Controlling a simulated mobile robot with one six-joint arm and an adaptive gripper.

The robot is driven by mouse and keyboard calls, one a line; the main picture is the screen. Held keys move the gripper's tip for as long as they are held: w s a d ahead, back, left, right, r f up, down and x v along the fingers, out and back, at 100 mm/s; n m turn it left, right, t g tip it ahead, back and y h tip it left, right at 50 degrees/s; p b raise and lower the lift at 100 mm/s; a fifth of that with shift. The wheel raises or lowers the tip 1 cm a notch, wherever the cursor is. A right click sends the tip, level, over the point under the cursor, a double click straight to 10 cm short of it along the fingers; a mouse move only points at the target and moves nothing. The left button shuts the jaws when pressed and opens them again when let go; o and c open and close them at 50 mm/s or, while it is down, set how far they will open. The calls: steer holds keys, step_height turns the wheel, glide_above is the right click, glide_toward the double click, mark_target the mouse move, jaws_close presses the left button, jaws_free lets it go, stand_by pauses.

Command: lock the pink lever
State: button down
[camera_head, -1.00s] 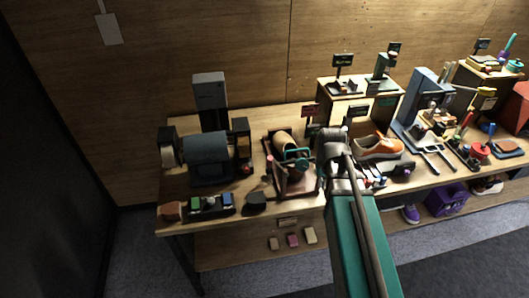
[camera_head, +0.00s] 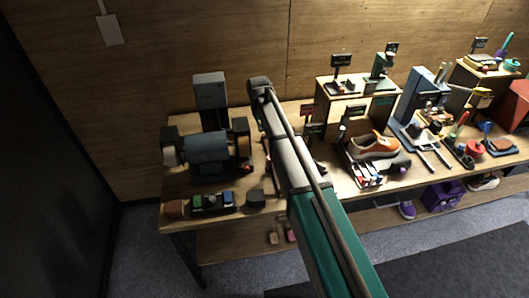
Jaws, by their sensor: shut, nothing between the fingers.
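I cannot make out a pink lever. My arm reaches up from the bottom right across the bench and covers most of the small vise-like station that showed in the earlier frame. A pinkish-red sign (camera_head: 308,110) stands just right of my arm, behind that station. The dark far end of my arm is over the back of the bench, near the wall. My gripper is hidden from this view by the arm.
A blue-grey grinder-like machine (camera_head: 207,152) stands left of my arm on the wooden bench, with a black tray (camera_head: 211,204) of small blocks before it. Right of my arm are an orange sneaker (camera_head: 372,145) and a blue press (camera_head: 413,108). A wall is close behind.

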mark_target(269, 162)
steer(key=shift+f, duration=0.15)
steer(key=shift+s+d+f+b, duration=0.4)
steer(key=shift+s+f+b, duration=0.1)
steer(key=shift+f+b, duration=1.35)
steer(key=shift+s+d+f+b, duration=0.35)
steer(key=shift+s+f+b, duration=0.15)
steer(key=shift+f+b, duration=1.25)
steer(key=shift+s+d+f+b, duration=0.4)
steer(key=shift+s+f+b, duration=0.1)
steer(key=shift+f+b, duration=1.35)
steer(key=shift+r, duration=0.1)
